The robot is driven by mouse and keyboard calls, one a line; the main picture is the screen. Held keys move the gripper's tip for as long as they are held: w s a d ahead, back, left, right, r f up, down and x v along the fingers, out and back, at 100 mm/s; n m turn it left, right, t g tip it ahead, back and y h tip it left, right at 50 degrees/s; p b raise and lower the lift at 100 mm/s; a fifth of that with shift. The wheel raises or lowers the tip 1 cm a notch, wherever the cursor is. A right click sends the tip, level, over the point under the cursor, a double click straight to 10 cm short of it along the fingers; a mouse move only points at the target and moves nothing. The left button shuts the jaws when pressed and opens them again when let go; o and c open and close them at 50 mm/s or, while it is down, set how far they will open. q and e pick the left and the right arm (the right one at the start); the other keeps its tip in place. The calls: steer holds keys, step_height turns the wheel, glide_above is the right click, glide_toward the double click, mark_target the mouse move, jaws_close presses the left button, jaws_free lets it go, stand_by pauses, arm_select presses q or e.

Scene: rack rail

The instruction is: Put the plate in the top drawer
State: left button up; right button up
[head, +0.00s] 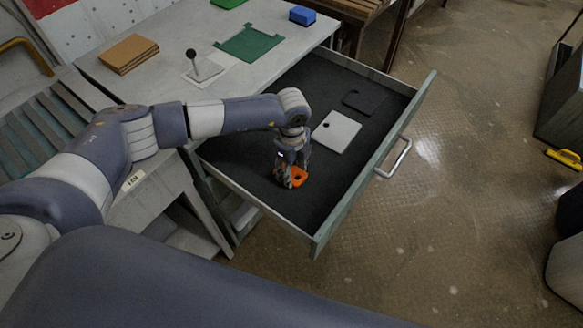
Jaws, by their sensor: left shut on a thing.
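The top drawer (372,177) is pulled open from the bench, with a dark lined floor and a bar handle on its front. My left gripper (290,180) points down inside the drawer, near its left front part. It is shut on a small orange plate (300,174), which is partly hidden by the fingers. The orange plate is at or just above the drawer floor; I cannot tell if it touches. A light grey plate (336,132) with a small hole lies flat in the drawer, and a dark plate (363,101) lies farther back. My right gripper is not in view.
The bench top (175,95) carries brown boards (129,54), a black-knobbed stand (201,68), a green plate (248,43) and a blue block (302,15). The drawer's raised walls surround my gripper. Drawer floor is free between the orange and grey plates.

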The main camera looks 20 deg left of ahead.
arm_select(q)
steer(key=o, duration=1.1)
steer(key=shift+c, duration=0.2)
steer(key=shift+o, duration=0.6)
steer(key=shift+r, duration=0.15)
step_height(320, 180, up, 12)
steer(key=b, duration=0.1)
steer(key=shift+b, duration=0.3)
steer(key=shift+s, duration=0.1)
